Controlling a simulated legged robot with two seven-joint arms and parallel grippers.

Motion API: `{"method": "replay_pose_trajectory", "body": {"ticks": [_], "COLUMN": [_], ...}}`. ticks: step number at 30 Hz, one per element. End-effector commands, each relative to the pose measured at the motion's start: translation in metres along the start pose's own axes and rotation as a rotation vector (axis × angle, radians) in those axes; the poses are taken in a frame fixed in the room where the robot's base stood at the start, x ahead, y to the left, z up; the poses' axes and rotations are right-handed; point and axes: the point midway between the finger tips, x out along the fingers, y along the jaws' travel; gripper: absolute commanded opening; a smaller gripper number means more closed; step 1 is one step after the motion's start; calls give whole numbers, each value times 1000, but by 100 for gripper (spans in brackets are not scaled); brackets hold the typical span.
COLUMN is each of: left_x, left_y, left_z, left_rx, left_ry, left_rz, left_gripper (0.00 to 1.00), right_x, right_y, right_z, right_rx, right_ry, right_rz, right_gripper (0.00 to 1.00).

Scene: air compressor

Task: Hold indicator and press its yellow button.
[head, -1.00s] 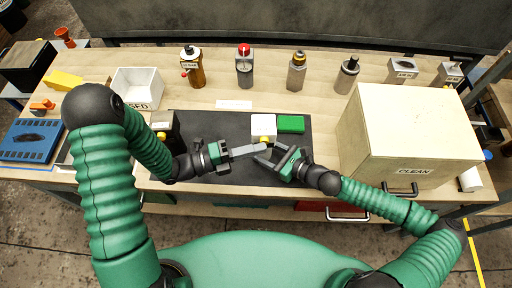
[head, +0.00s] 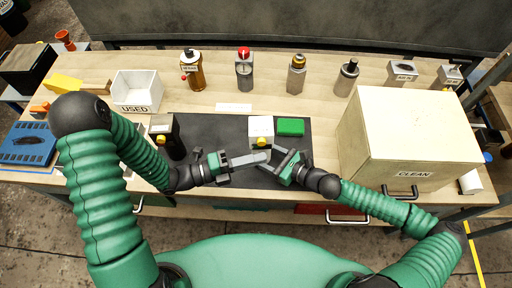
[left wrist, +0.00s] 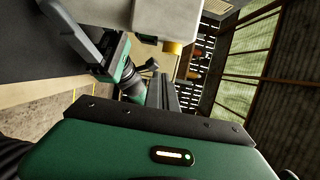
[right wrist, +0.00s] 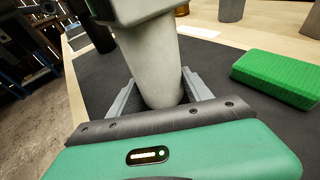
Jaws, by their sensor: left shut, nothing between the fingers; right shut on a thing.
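The indicator (head: 261,127) is a white box with a yellow button (head: 261,141) on the side facing me, above the dark mat. Its grey, tapered handle (right wrist: 152,62) stands between the fingers of my right gripper (right wrist: 160,95), which is shut on it. My left gripper (head: 268,157) is shut and empty, with its fingertips just on the near side of the yellow button, apparently apart from it. In the left wrist view the box (left wrist: 168,15) and button (left wrist: 172,47) are close above my left fingers (left wrist: 161,90).
A green block (head: 290,126) lies on the dark mat (head: 215,128) right of the indicator. A large CLEAN box (head: 405,130) stands to the right, a white USED bin (head: 137,90) to the left. Several bottles and fittings line the table's back.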

Motion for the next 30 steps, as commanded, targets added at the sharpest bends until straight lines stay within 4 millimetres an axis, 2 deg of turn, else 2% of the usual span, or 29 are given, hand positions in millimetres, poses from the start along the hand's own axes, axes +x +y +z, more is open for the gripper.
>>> {"method": "replay_pose_trajectory", "body": {"ticks": [1, 6, 12, 17, 30], "left_x": [-15, -57, -91, -99, -99], "left_y": [0, 0, 0, 0, 0], "left_z": [4, 4, 3, 2, 2], "left_rx": [2, 2, 3, 1, 1], "left_ry": [-10, -7, -3, -1, 0], "left_rz": [2, 1, 1, 0, 0], "left_gripper": [0, 0, 0, 0, 0], "right_x": [0, 0, 0, 0, 0], "right_y": [-1, -2, -2, -2, -2], "right_z": [0, 1, 1, 1, 2], "right_rx": [0, 0, -1, -1, -1], "right_ry": [0, -1, -1, -1, -2], "right_rz": [-1, -3, -4, -4, -4], "right_gripper": [26, 25, 25, 25, 25]}}
